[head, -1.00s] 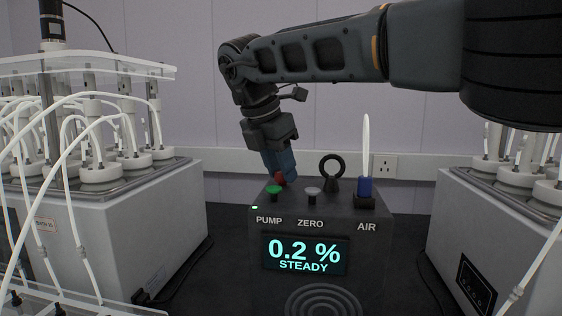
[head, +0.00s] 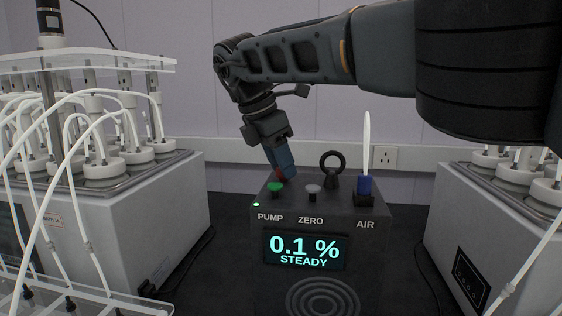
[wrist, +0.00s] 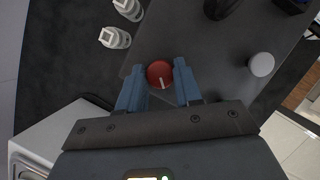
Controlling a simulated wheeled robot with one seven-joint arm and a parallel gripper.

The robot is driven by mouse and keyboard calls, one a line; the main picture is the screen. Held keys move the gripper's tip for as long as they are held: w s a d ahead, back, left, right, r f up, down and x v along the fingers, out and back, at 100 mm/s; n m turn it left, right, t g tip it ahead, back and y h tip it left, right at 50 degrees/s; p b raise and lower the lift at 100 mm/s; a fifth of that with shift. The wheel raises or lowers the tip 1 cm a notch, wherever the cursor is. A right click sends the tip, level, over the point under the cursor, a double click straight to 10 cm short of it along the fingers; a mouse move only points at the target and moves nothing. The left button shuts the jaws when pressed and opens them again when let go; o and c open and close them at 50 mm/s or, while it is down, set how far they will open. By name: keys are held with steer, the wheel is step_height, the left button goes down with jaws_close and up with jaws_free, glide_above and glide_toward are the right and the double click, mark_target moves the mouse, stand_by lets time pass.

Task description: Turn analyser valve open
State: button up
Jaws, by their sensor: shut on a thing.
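The analyser (head: 262,215) is a dark box with a screen (head: 304,250) reading 0.1 % STEADY. The analyser valve appears to be the red round knob (wrist: 160,73) on its top, with a white mark pointing toward the bottom of the wrist view. In the head view, the knob (head: 279,174) is partly hidden behind the green button. My gripper (head: 287,172) reaches down from behind onto the knob. In the wrist view, the blue fingers of my gripper (wrist: 158,68) are shut on the knob, one on each side.
White fittings (wrist: 115,38) are near the knob.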

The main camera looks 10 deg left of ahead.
steer(key=o, duration=1)
steer(key=shift+o, duration=0.2)
steer(key=v, duration=0.7)
steer(key=shift+r, duration=0.4)
